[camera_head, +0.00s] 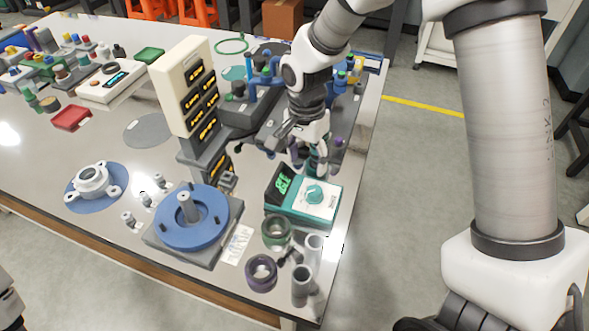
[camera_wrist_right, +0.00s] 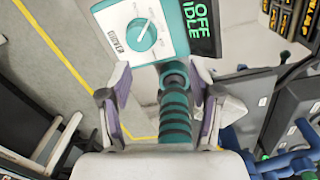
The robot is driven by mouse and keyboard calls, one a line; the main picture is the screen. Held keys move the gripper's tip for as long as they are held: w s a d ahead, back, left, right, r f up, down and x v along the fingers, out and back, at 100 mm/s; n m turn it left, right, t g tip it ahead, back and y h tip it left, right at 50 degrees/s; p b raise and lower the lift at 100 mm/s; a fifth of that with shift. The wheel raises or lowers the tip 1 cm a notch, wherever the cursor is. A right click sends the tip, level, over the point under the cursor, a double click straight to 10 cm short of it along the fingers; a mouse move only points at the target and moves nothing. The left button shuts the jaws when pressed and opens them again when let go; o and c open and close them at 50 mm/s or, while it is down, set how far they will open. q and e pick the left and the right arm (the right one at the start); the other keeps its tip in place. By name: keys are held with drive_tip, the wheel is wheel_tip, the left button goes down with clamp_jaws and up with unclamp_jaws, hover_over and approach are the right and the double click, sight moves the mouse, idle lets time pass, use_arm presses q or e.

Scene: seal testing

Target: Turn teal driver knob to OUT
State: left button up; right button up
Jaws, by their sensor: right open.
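The teal driver box (camera_head: 275,208) stands near the table's right edge. Its white front plate carries a round teal knob (camera_head: 314,194), also seen at the top of the right wrist view (camera_wrist_right: 141,35). The knob has a pale pointer line; the small markings around it are too small to read. The box's display (camera_wrist_right: 199,22) reads OFF IDLE in green. My right gripper (camera_head: 316,152) is open behind the box, its purple-padded fingers (camera_wrist_right: 167,88) apart. A ribbed teal cylinder (camera_wrist_right: 176,115) lies between the fingers in the wrist view; contact is not visible.
Green (camera_head: 277,232) and purple (camera_head: 261,272) rings and grey cylinders (camera_head: 301,285) stand in front of the box. A blue round fixture (camera_head: 200,232) sits to its left, beside a tall cream panel (camera_head: 168,85). Dark stands with coloured tools crowd behind the gripper.

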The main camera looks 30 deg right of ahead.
sight(313, 189)
drive_tip(key=s+f, duration=0.2)
drive_tip(key=s, duration=0.1)
drive_tip(key=s+f, duration=0.1)
drive_tip(key=shift+s, duration=0.4)
drive_tip(key=f, duration=0.1)
drive_tip(key=w+f, duration=0.1)
drive_tip(key=f, duration=0.1)
drive_tip(key=shift+w, duration=0.2)
drive_tip(key=shift+w+f, duration=0.25)
drive_tip(key=shift+f, duration=0.05)
drive_tip(key=shift+s+r, duration=0.3)
drive_tip(key=shift+s, duration=0.05)
drive_tip(key=c, duration=0.5)
use_arm(q)
drive_tip(key=shift+s, duration=1.2)
use_arm(e)
drive_tip(key=shift+w, duration=0.1)
drive_tip(key=c, duration=0.6)
drive_tip(key=shift+c, duration=0.2)
